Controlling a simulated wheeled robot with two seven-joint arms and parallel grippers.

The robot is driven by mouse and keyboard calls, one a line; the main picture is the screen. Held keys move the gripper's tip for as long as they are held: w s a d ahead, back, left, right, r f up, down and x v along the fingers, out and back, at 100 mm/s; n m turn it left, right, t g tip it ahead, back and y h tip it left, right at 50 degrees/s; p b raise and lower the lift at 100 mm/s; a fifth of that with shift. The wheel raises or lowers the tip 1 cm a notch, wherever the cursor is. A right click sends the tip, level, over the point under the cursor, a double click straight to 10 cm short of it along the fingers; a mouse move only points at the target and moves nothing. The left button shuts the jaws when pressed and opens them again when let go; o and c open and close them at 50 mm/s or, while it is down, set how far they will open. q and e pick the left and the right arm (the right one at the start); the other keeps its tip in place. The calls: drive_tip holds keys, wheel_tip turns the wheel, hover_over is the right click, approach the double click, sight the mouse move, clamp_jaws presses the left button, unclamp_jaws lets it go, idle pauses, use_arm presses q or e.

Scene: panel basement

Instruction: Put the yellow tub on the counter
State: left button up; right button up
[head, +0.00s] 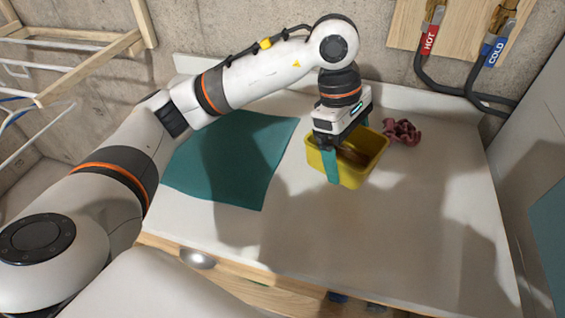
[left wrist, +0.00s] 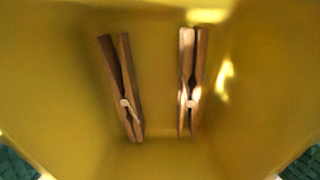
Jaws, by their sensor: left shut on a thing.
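The yellow tub (head: 361,172) is at the white counter (head: 385,245), right of the teal cloth. My left gripper (head: 340,165) reaches down over it from above, with teal fingers at the tub's near and far sides, and is shut on it. I cannot tell whether the tub's base touches the counter. The left wrist view looks straight into the tub (left wrist: 160,80), where two wooden clothespins (left wrist: 125,90) (left wrist: 190,85) lie apart on the bottom. My right gripper is not in view.
A teal cloth (head: 232,160) lies flat at the left of the counter. A crumpled dusky-pink cloth (head: 403,131) lies just behind and right of the tub. The counter's front and right are clear. Hot and cold hoses (head: 459,92) hang at the back right.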

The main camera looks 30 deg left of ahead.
use_arm(q)
hover_over(341, 199)
drive_tip(key=a, duration=0.1)
wheel_tip(341, 199, down, 5)
drive_tip(key=shift+f+p, duration=0.2)
drive_tip(key=shift+p, duration=0.2)
drive_tip(key=shift+f, duration=2.35)
drive_tip(key=shift+w, duration=0.1)
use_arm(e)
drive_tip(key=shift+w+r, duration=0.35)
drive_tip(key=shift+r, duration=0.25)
use_arm(q)
drive_tip(key=shift+f, duration=0.1)
drive_tip(key=o, duration=0.7)
drive_tip(key=shift+r, duration=0.2)
drive_tip(key=b+v, duration=0.1)
drive_tip(key=v, duration=1.1)
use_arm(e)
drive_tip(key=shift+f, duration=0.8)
